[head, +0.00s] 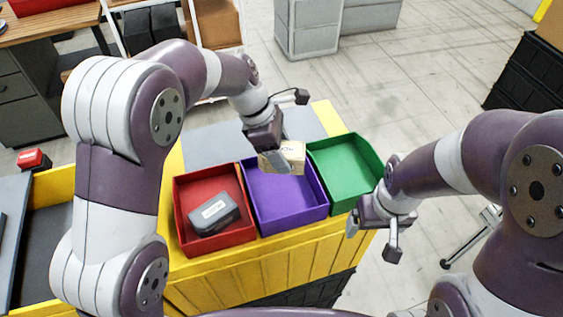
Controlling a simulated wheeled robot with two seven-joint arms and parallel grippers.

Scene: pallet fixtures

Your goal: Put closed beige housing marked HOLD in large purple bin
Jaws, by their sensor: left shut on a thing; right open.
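The beige housing (294,154) is held by my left gripper (273,158) above the back part of the large purple bin (307,218). Dark marking shows on its top, too small to read for certain. The gripper fingers cover its left part. The purple bin stands between a red bin and a green bin, and the part of its floor in view is bare. My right gripper (372,232) is open and empty, in front of the green bin's right corner.
The red bin (178,212) holds a dark grey housing with a white label (213,209). The green bin (349,168) looks empty. All three bins sit on a yellow fixture (283,275). A small red object (33,160) lies at the far left.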

